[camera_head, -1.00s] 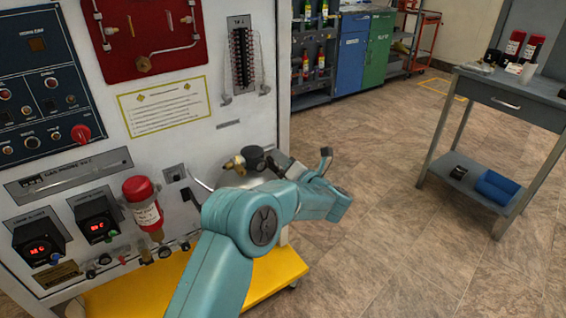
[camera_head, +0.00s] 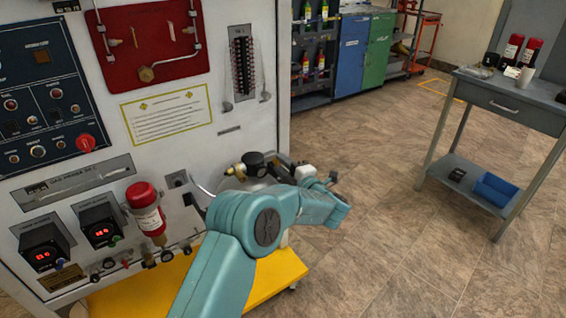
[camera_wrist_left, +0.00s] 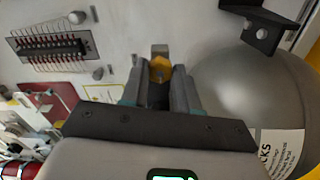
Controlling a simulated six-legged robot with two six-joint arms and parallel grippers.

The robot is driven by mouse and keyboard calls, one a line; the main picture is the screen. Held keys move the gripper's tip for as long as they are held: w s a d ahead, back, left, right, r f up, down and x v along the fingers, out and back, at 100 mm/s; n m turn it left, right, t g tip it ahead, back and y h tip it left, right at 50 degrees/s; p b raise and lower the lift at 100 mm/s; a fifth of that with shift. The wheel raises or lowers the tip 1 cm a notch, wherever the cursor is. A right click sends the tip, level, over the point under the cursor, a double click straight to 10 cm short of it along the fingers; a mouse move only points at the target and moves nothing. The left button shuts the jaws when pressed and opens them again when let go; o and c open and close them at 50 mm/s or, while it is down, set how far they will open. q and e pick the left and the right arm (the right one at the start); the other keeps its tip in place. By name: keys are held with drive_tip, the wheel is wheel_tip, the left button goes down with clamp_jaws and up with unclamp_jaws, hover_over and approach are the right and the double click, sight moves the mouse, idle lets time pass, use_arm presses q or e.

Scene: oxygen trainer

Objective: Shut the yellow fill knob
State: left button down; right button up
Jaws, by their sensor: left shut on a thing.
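The yellow fill knob (camera_wrist_left: 160,67) shows in the left wrist view as a small hexagonal yellow piece between the fingertips of my left gripper (camera_wrist_left: 161,82). The two dark fingers are closed on its sides. The rounded silver cylinder (camera_wrist_left: 245,90) lies to the right of the fingers in the wrist view. My right gripper is not in view.
A red-capped bottle (camera_head: 146,212) hangs on the panel at left. A grey table (camera_head: 498,103) stands at right, with open floor between.

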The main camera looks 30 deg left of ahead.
use_arm(q)
drive_tip(key=m+p, duration=0.2)
drive_tip(key=m, duration=0.2)
drive_tip(key=shift+m, duration=0.3)
drive_tip(key=m+p, duration=0.3)
drive_tip(key=m, duration=0.2)
drive_tip(key=m+p, duration=0.2)
drive_tip(key=m, duration=0.3)
drive_tip(key=shift+f+m+p, duration=0.1)
drive_tip(key=shift+m+p, duration=0.8)
drive_tip(key=shift+m, duration=1)
drive_tip(key=c, duration=0.8)
unclamp_jaws()
drive_tip(key=shift+c, duration=0.2)
drive_tip(key=shift+d, duration=0.1)
